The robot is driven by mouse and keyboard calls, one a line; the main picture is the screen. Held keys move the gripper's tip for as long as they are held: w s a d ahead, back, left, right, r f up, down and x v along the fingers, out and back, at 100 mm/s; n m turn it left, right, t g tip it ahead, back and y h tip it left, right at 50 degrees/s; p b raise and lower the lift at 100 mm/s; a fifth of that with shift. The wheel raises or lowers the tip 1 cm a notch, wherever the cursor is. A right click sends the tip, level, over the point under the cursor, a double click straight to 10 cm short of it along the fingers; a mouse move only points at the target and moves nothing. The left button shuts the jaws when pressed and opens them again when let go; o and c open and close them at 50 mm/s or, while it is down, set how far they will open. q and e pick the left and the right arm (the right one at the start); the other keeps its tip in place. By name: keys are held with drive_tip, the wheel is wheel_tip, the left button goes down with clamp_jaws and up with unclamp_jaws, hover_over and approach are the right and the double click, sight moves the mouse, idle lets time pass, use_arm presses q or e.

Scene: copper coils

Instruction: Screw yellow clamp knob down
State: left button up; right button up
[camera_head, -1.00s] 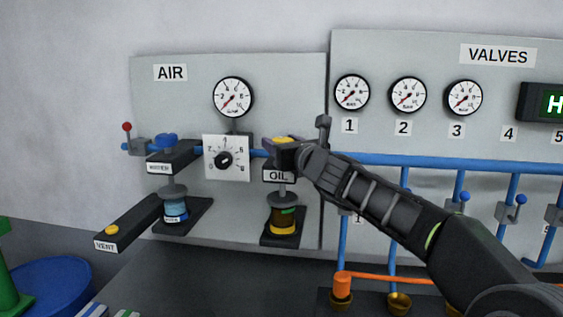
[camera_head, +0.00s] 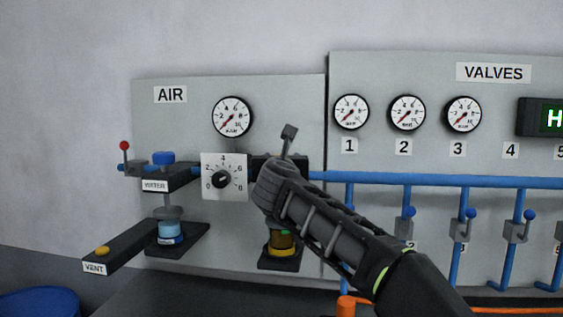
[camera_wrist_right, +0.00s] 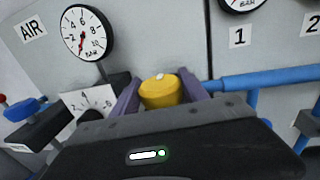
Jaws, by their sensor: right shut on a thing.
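The yellow clamp knob (camera_wrist_right: 160,92) shows in the right wrist view, between the two purple-grey fingers of my right gripper (camera_wrist_right: 162,90). The gripper is shut on it. In the head view my right gripper and wrist (camera_head: 277,180) hide the knob and the OIL label. The oil jar (camera_head: 283,242), dark amber with a yellow base, stands below my right wrist, its upper part covered. My left gripper is in neither view.
To the left is the WATER clamp with its blue knob (camera_head: 163,158) and blue jar (camera_head: 172,231). The VENT arm (camera_head: 118,251) juts out at lower left. A white dial (camera_head: 223,178) sits close left of my gripper. Blue pipe (camera_head: 430,180) runs to the right.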

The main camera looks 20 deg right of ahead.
drive_tip(key=o, duration=1.3)
drive_tip(key=shift+o, duration=0.2)
drive_tip(key=shift+s+a, duration=0.25)
drive_tip(key=shift+s, duration=0.2)
drive_tip(key=b+v, duration=0.2)
drive_tip(key=v, duration=0.4)
drive_tip(key=shift+s, duration=0.4)
drive_tip(key=shift+a, duration=0.15)
